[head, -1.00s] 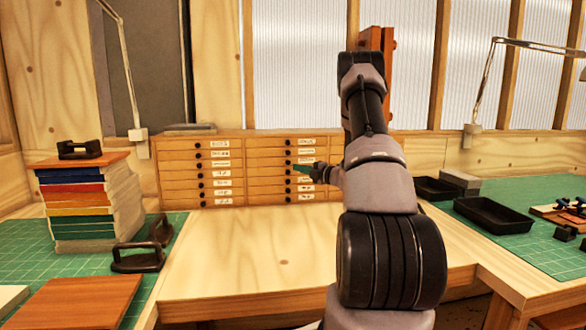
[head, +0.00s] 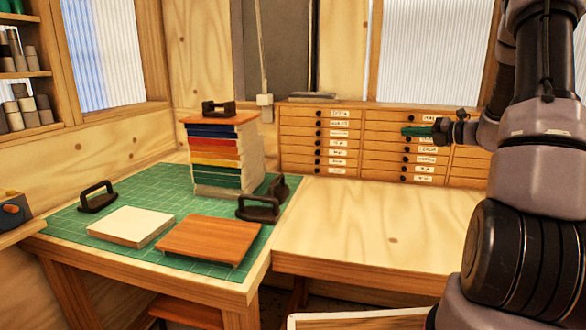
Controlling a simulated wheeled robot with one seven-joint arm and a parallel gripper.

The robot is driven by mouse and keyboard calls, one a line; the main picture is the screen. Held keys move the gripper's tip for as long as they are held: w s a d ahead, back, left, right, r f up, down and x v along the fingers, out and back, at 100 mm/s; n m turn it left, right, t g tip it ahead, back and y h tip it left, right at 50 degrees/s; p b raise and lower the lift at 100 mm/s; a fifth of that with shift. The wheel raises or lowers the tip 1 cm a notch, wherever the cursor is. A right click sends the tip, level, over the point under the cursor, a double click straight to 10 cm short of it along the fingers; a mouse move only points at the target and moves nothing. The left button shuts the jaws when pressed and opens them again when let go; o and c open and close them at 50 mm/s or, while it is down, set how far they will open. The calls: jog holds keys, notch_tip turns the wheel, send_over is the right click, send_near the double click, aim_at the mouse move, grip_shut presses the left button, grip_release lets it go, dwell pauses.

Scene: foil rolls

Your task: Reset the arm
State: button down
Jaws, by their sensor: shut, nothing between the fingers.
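My arm stands at the right side of the head view, with its elbow up and its forearm reaching away from me. My gripper (head: 418,131) is at the end of it, pointing left, in front of the wooden drawer cabinet (head: 345,127) as seen from here. Its green fingers are small in the picture and look closed together, with nothing held. The wrist is partly hidden behind the arm's own links.
A green cutting mat (head: 88,225) on the left bench carries a stack of coloured boards (head: 222,155), a white block (head: 125,226), a brown board (head: 210,238) and black handled tools (head: 97,197). The wooden worktop (head: 375,222) in the middle is bare. Shelves (head: 22,75) hang at left.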

jog(key=s+a+r+n+g+h, duration=0.1)
jog(key=s+a+r+n+g, duration=0.3)
jog(key=s+a+n, duration=0.45)
jog(key=s+a+r+n+g+h, duration=0.1)
jog(key=s+a+r+n+g, duration=0.25)
jog(key=s+a+n, duration=0.45)
jog(key=s+d+r+n+t+h, duration=0.1)
jog(key=s+r+n+h, duration=0.1)
jog(key=s+n, duration=0.6)
jog(key=s+d+r+n+t+h, duration=0.1)
jog(key=s+r+n+t+h, duration=0.1)
jog(key=s+n+h, duration=0.3)
jog(key=shift+s+d+n, duration=0.15)
jog(key=shift+s+n, duration=1.4)
jog(key=shift+n, duration=1.3)
